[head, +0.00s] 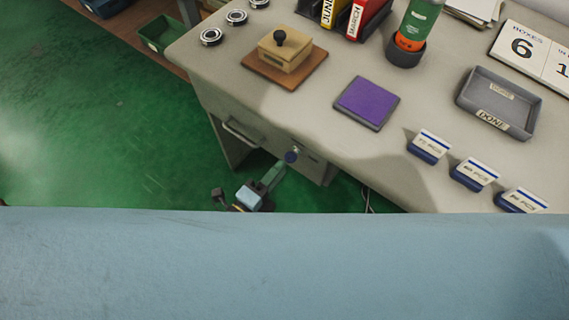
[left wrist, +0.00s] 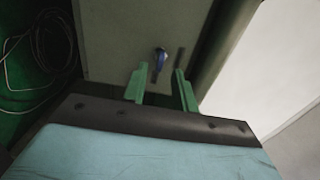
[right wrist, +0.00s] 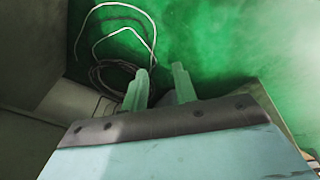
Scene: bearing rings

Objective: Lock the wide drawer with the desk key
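The drawer front (head: 255,137) with a pale bar handle is set under the desktop and looks closed. The blue-headed desk key (head: 291,156) sits at the lock on the desk's front face, right of the handle. In the left wrist view the key (left wrist: 160,58) shows just beyond and between the green fingertips. My left gripper (left wrist: 161,75) is open around the line of the key, with a gap on both sides; contact is not visible. My right gripper (right wrist: 163,80) is open and empty, low near the desk, outside the head view.
The desktop holds a wooden box (head: 285,50), a purple pad (head: 367,102), a grey tray (head: 498,103), label holders (head: 429,146), binders and rings. Loose cables (right wrist: 120,45) lie on the green floor below.

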